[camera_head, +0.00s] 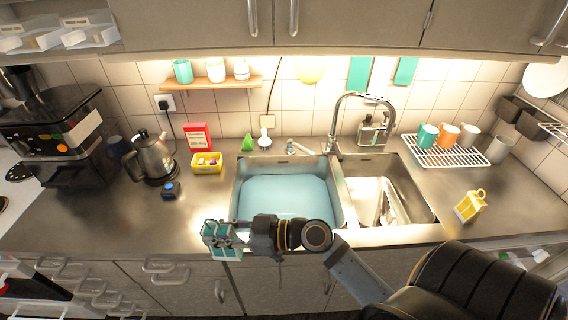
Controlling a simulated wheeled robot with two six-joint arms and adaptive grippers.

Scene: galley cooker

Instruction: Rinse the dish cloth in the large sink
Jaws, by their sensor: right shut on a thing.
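The dish cloth (213,236), teal with pale stripes, hangs at the front edge of the counter in the head view. My right gripper (234,239) is shut on it, reaching in from the right. The cloth is left of the large sink's (235,193) front left corner, outside the basin. The large sink holds bluish water (285,198). My right arm crosses in front of the sink's front rim and hides part of it. My left gripper is not in view.
A smaller sink (412,196) with a pale object inside lies to the right, beneath a curved tap (362,97). A kettle (154,160), yellow tub (207,162) and red box (197,137) stand left. A mug rack (447,154) and yellow item (469,207) stand right.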

